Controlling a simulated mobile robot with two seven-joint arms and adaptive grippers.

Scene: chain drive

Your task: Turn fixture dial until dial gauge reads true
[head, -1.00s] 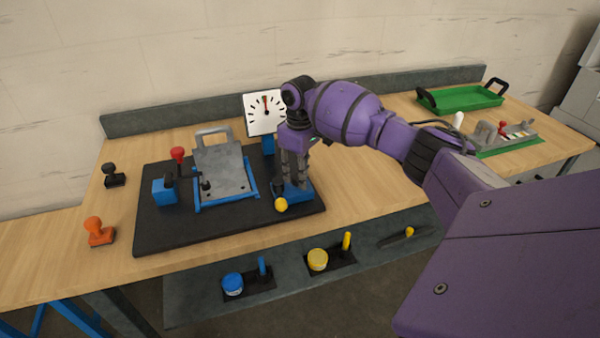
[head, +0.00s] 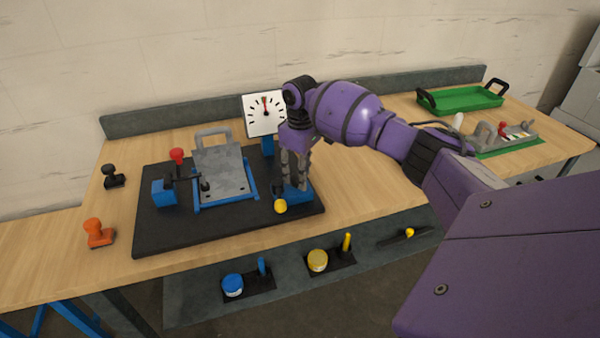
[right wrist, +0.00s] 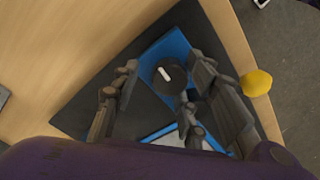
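The dial gauge (head: 264,114) has a white square face on a blue post at the back of the black fixture board (head: 150,228). Its needle points about straight up, close to a small coloured mark at the top. The fixture dial (right wrist: 171,76) is a black round knob with a white line, on a blue block (head: 297,196) at the board's right side. My right gripper (head: 295,184) points down over this block. In the right wrist view its fingers (right wrist: 163,88) are apart, with the dial showing between them and a gap on the left. My left gripper is not in view.
A yellow ball knob (head: 280,206) sits just in front of the dial block. A grey plate (head: 221,172) in a blue frame and a red-knobbed lever (head: 177,156) are left of my gripper. Orange (head: 98,233) and black (head: 113,176) stamp-like objects stand farther left.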

